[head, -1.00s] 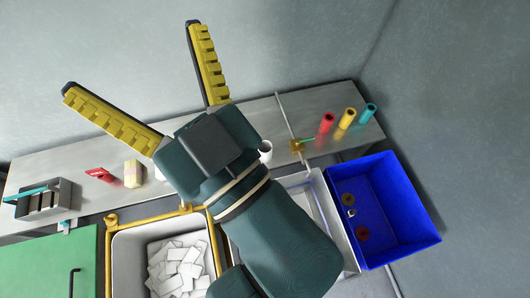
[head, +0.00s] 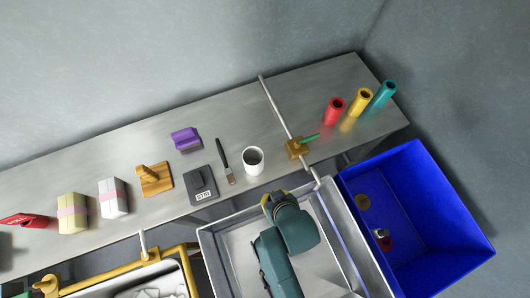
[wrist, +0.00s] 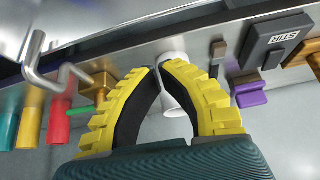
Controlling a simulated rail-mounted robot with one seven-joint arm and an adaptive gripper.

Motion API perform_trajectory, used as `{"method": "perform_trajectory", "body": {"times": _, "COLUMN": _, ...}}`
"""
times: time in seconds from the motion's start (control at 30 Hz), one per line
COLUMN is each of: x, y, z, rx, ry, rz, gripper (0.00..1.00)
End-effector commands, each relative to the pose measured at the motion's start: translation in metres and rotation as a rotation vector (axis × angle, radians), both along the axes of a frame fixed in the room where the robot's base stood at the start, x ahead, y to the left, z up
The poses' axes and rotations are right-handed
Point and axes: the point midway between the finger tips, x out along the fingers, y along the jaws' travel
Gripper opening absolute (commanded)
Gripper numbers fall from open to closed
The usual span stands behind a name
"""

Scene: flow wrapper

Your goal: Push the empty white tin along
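In the head view my wrist hides most of the gripper, just in front of the bench edge below the tin. I cannot tell whether the fingertips touch the tin.
Left of the tin are a scraper (head: 225,160), a black STIR block (head: 202,186) and a purple block (head: 185,140). Right of it, a metal rod (head: 280,112) with a brass clamp (head: 297,148) crosses the bench. A blue bin (head: 460,225) stands at the right.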

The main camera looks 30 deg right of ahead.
Motion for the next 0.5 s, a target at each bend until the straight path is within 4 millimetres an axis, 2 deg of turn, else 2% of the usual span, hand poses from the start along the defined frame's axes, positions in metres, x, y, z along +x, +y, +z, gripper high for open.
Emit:
{"method": "perform_trajectory", "body": {"times": 0.17, "x": 0.007, "y": -0.002, "z": -0.01, "rx": -0.001, "ry": -0.005, "rz": -0.002, "gripper": 0.0}}
{"method": "perform_trajectory", "body": {"times": 0.5, "x": 0.044, "y": -0.009, "z": -0.072, "rx": -0.001, "ry": -0.007, "rz": -0.002, "gripper": 0.0}}
